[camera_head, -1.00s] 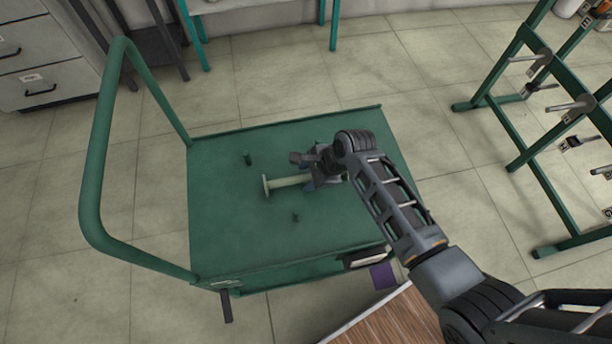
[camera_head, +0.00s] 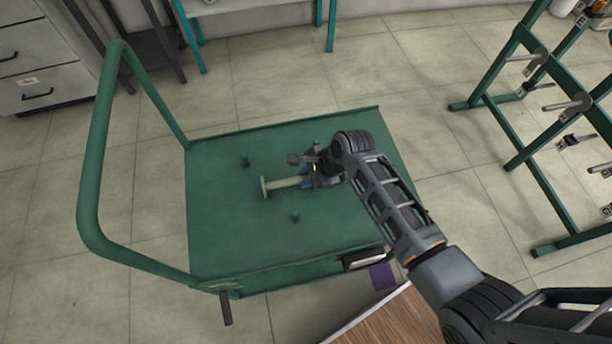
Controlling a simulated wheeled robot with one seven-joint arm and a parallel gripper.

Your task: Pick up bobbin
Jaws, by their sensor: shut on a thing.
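The bobbin (camera_head: 284,183) is a pale greenish spool with a flange at its left end. It is over the deck of the green cart (camera_head: 225,235), lying roughly level. Its right end is hidden by my gripper (camera_head: 318,172). My gripper is shut on the bobbin near that right end. I cannot tell whether the bobbin touches the deck or is slightly above it.
The cart's tall handle (camera_head: 90,150) rises at left. A green rack with spindles (camera_head: 535,100) stands at right. A wooden surface (camera_head: 395,318) is at the lower front.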

